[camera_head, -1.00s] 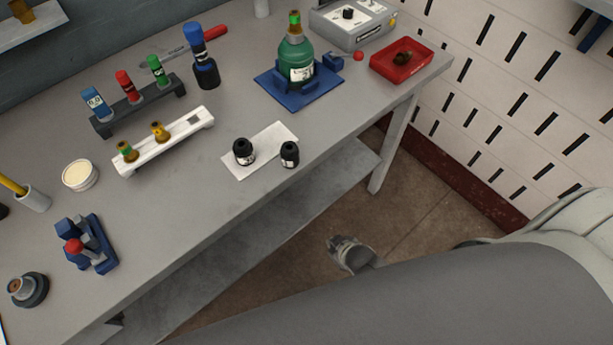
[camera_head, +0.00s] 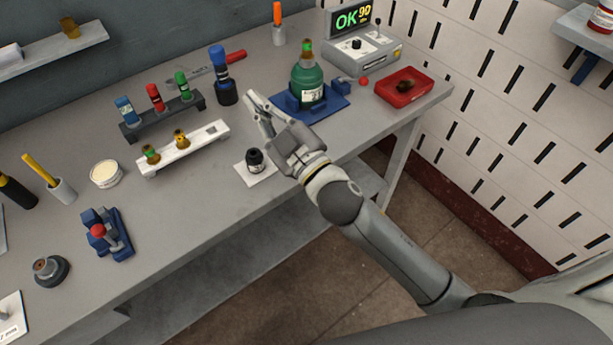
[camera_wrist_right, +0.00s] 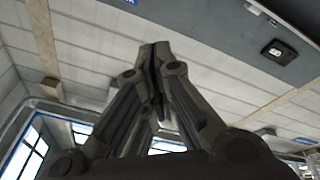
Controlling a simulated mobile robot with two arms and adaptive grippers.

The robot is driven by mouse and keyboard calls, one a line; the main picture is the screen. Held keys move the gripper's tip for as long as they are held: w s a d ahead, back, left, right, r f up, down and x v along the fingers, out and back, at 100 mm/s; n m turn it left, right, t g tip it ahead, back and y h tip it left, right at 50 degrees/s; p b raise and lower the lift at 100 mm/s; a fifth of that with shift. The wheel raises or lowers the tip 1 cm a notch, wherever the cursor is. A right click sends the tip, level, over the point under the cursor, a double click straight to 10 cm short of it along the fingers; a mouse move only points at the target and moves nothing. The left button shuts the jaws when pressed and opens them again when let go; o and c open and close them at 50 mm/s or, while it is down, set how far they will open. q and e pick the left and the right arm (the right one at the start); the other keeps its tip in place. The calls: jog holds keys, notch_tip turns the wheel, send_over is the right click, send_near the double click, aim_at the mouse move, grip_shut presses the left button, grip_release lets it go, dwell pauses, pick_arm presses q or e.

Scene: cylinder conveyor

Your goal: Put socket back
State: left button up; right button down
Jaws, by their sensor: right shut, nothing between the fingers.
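A black socket (camera_head: 255,160) with a pale label stands upright on a white mat (camera_head: 253,178) near the front edge of the table. The right part of the mat is hidden behind my right arm, and no second socket shows there now. My right gripper (camera_head: 254,98) is above the table, right of the blue-capped bottle and left of the green bottle. Its fingers point up and away to the back left. In the right wrist view the fingers (camera_wrist_right: 157,55) meet at their tips, shut and empty, against a ceiling-like background. My left gripper is not in view.
A white rack (camera_head: 216,131) with two small vials and a dark rack (camera_head: 131,134) with coloured tubes stand to the left. A green bottle (camera_head: 308,86) on a blue stand is just beyond my gripper. A red tray (camera_head: 421,83) lies at the right end.

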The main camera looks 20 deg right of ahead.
jog(key=s+a+r+n+g+y, duration=0.75)
jog(key=a+n+y, duration=0.4)
jog(key=n, duration=0.25)
jog(key=s+a+f+n+g+h, duration=0.2)
jog(key=s+a+f+n+g, duration=0.4)
jog(key=n+g, duration=0.7)
jog(key=d+f+n+h, duration=0.2)
jog(key=d+f+h, duration=0.6)
jog(key=f, duration=0.1)
jog(key=w+d+f+m+t+h, duration=0.1)
jog(key=w+d+h, duration=0.3)
jog(key=d, duration=0.5)
jog(key=w+d+f+m+h, duration=0.1)
jog(key=w+d+h, duration=0.1)
jog(key=d+h, duration=0.5)
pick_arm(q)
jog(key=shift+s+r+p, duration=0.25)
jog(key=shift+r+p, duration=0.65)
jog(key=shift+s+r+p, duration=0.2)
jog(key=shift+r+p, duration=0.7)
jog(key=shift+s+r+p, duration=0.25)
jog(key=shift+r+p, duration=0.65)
pick_arm(e)
jog(key=w+d+f+y, duration=0.1)
jog(key=w+f, duration=0.3)
jog(key=f, duration=0.6)
jog(key=shift+f+y, duration=0.15)
jog(key=shift+y, duration=0.2)
